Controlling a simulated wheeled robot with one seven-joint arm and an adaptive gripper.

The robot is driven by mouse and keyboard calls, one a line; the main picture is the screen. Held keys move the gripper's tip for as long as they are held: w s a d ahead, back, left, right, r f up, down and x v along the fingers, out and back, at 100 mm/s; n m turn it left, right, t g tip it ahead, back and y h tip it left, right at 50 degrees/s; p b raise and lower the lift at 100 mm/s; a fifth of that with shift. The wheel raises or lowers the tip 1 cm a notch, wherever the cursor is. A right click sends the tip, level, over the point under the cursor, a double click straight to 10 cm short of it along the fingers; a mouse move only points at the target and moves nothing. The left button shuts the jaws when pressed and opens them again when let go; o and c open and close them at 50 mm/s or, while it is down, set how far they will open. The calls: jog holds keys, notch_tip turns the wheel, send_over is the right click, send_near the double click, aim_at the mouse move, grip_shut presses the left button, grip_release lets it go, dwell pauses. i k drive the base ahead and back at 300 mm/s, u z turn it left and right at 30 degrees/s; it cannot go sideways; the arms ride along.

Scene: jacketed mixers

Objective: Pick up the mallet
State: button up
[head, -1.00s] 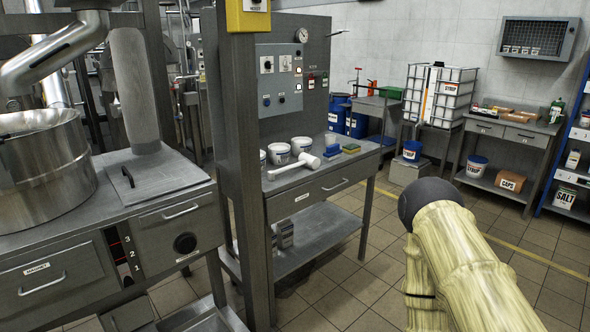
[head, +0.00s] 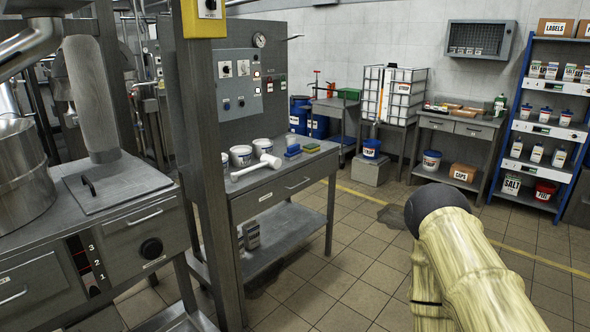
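The white mallet (head: 256,167) lies on the top of a grey metal side table (head: 290,181), near its left front part. Its head is at the right end and its handle points left toward the steel post. Several white tubs stand just behind it. My arm, in a pale yellow cover with a dark rounded joint, shows at the lower right, well apart from the mallet. My gripper is out of view.
Blue and green-yellow sponges (head: 293,150) lie right of the mallet. A steel post (head: 207,170) stands left of the table. A steel mixer bench (head: 125,215) fills the left. Tiled floor (head: 345,255) is open in front and right. A blue shelf (head: 545,120) stands far right.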

aim_at(268, 160)
jog(key=z, duration=0.25)
jog(key=k, duration=0.35)
jog(key=z, duration=0.65)
jog(key=i, duration=1.4)
jog(key=u, duration=1.1)
jog(key=i, duration=0.85)
jog(key=u, duration=0.9)
